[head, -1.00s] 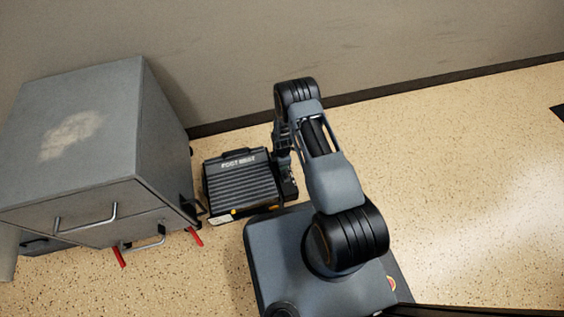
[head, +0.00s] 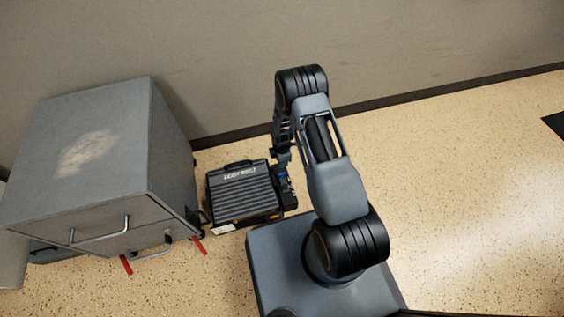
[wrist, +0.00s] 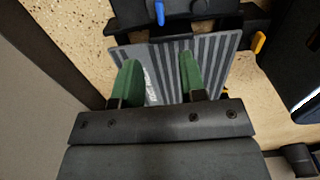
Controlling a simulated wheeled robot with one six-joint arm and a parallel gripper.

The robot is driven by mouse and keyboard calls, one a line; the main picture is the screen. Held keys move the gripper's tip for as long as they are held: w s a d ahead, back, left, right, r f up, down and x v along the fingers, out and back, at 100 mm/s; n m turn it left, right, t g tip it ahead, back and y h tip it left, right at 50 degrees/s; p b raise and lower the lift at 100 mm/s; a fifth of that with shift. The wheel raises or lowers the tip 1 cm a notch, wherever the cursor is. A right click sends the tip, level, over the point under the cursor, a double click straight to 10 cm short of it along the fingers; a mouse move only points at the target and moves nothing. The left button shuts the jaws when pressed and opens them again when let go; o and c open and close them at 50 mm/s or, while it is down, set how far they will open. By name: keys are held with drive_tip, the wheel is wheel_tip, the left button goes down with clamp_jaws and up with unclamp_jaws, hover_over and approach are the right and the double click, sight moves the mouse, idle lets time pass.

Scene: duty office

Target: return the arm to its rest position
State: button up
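My arm rises from my base in the head view and bends down at its far end beside a dark ribbed case (head: 243,194). In the wrist view my gripper (wrist: 158,75) has two green fingers set apart with a gap between them. Nothing shows held in the gap. The ribbed top of the case (wrist: 213,55) lies beyond the fingertips. I cannot tell how far the fingertips are from it. In the head view the fingers are hidden or too small to make out.
A grey metal cabinet (head: 95,155) with handles stands left of the case. Red bars (head: 126,264) stick out at its foot. The wall (head: 400,50) runs behind the case and my arm.

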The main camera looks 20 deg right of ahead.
drive_tip(key=shift+r, duration=0.55)
